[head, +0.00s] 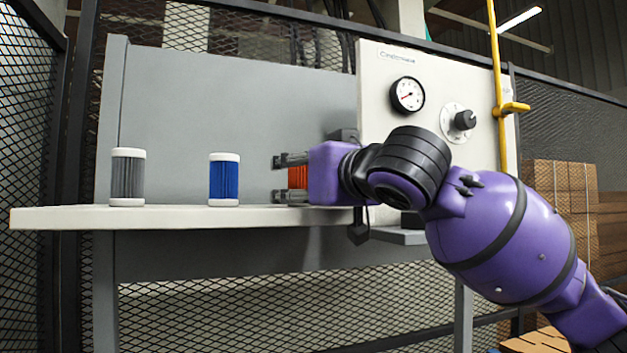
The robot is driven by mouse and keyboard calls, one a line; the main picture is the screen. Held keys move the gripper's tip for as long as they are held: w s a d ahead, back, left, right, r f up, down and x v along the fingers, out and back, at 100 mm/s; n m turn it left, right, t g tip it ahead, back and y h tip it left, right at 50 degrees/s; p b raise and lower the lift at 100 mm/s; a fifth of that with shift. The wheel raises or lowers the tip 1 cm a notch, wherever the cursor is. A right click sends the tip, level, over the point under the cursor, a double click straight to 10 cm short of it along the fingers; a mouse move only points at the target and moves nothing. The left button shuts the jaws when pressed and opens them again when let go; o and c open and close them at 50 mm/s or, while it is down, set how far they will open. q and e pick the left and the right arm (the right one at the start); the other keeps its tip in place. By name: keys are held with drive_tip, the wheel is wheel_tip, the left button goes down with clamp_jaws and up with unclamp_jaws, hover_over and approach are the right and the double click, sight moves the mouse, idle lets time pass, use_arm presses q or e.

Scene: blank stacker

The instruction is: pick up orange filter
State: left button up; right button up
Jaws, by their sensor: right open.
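The orange filter (297,178) stands on the light shelf (170,217), mostly hidden by my right gripper. Only a strip of its orange side shows; its end caps are hidden. My right gripper (279,178) is open, with one finger above the other in the picture and both pointing left. The orange strip shows in the gap between the fingers, close to the purple gripper body. I cannot tell whether the filter is between the fingers or just behind them, or whether they touch it. My left gripper is not in view.
A blue filter (224,180) stands left of my right gripper, and a grey filter (128,177) stands farther left. A panel (375,80) with a gauge (407,94) and a black knob (465,120) rises behind my right arm. The shelf between the filters is clear.

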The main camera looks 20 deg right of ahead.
drive_tip(key=shift+w, duration=0.35)
drive_tip(key=shift+c, duration=0.2)
